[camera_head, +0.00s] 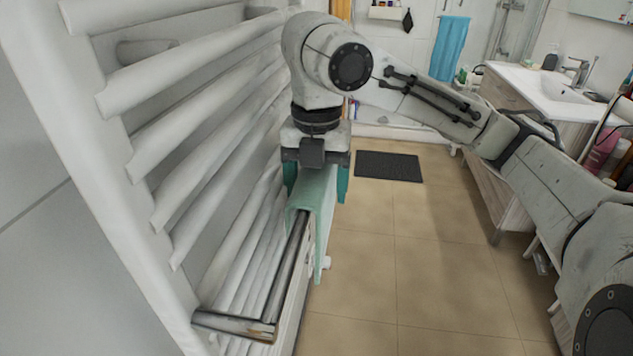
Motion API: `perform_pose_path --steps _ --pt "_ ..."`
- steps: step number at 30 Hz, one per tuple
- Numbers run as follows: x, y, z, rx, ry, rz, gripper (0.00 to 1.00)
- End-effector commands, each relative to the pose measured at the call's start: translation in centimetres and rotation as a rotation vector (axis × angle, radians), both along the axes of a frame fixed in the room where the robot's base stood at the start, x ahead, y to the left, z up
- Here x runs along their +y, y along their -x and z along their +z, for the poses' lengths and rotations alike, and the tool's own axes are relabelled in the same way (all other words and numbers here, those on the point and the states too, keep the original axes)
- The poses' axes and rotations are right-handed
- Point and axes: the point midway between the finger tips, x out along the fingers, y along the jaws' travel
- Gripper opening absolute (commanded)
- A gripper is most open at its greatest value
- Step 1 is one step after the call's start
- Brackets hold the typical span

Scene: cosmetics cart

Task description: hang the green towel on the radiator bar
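The pale green towel (316,192) is draped over the metal radiator bar (290,262), with a fold hanging down on its right side. The near end of the bar sticks out bare from under it. My gripper (316,190) points down from above, at the towel's far part. Its two teal fingers stand wide apart, one on the left and one on the right of the towel. Whether they press on the cloth or are clear of it cannot be told. The towel's far end and left side are partly hidden by my gripper and the bar.
The white slatted radiator (165,150) fills the left side, close to my gripper. A dark mat (389,166) lies on the clear tiled floor. A washbasin cabinet (503,95) stands at the right, with bottles (606,155) nearer. A blue towel (450,48) hangs at the back.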

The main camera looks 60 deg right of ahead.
Motion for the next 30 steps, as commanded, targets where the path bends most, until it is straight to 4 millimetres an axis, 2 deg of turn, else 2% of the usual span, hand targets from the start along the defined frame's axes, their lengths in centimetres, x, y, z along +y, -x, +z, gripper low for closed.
perform_pose_path --steps 3,10,14,24,30 --pt "0.0 0.0 0.0 0.000 0.000 0.000 0.85" --pt "0.0 0.0 0.0 0.000 0.000 0.000 0.85" --pt "0.0 0.0 0.9 0.001 0.001 0.000 0.85" --pt "-0.1 -0.1 7.1 -0.001 0.004 -0.002 0.85" --pt "0.0 0.0 9.8 0.000 0.002 0.000 0.85"
